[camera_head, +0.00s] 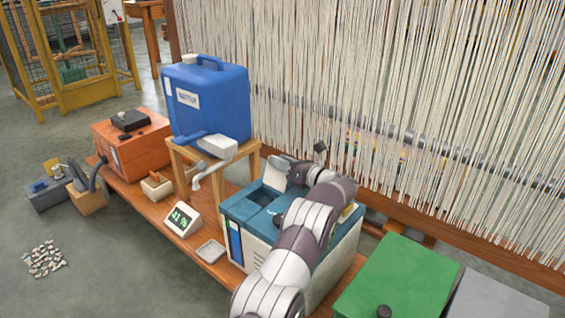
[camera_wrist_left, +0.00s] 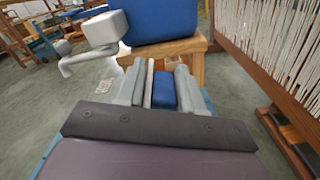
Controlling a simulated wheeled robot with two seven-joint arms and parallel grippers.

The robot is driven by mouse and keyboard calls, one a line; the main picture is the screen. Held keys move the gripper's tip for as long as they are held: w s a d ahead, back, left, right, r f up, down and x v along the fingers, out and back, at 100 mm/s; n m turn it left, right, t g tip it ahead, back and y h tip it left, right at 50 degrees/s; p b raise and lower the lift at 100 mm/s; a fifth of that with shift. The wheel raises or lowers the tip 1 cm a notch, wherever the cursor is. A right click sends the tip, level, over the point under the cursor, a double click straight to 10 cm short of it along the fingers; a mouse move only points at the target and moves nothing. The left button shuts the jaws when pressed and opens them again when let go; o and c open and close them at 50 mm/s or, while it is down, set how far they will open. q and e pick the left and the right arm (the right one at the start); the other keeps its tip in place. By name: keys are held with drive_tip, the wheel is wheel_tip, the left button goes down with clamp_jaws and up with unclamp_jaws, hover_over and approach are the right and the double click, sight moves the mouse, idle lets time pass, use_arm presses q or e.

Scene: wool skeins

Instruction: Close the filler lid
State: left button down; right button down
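The machine with a teal top (camera_head: 243,208) and pale sides stands on the wooden bench, with a dark square opening (camera_head: 262,196) in its top. A pale upright piece (camera_head: 275,174) shows at the back edge of the opening; I cannot tell whether it is the raised lid or a gripper finger. My left arm reaches over the machine, and its gripper (camera_wrist_left: 160,88) is at the back of the top, partly hidden by the wrist. In the left wrist view its fingers are apart, with a pale strip (camera_wrist_left: 149,84) and a blue piece (camera_wrist_left: 163,92) showing between them. My right gripper is not in view.
A blue water tank (camera_head: 208,100) on a wooden stand, with a spout (camera_head: 214,172), is left of the machine. A display (camera_head: 182,219), a small tray (camera_head: 211,251) and an orange box (camera_head: 130,145) share the bench. White hanging yarns (camera_head: 400,110) stand behind; a green box (camera_head: 400,275) is right.

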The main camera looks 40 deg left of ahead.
sight(273, 187)
use_arm(q)
drive_tip(key=shift+r+n+b, duration=0.1)
drive_tip(key=shift+n+b, duration=0.2)
idle(0.4)
drive_tip(key=shift+s+r+n+b, duration=0.15)
drive_tip(key=shift+s+n+b, duration=0.15)
drive_tip(key=shift+n+b, duration=0.15)
drive_tip(key=shift+s+r+b, duration=0.2)
drive_tip(key=shift+s+b, duration=0.25)
drive_tip(key=shift+s, duration=0.2)
drive_tip(key=shift+s+a+b, duration=0.1)
drive_tip(key=shift+s+b, duration=0.65)
drive_tip(key=shift+s, duration=0.45)
drive_tip(key=shift+s+r, duration=0.1)
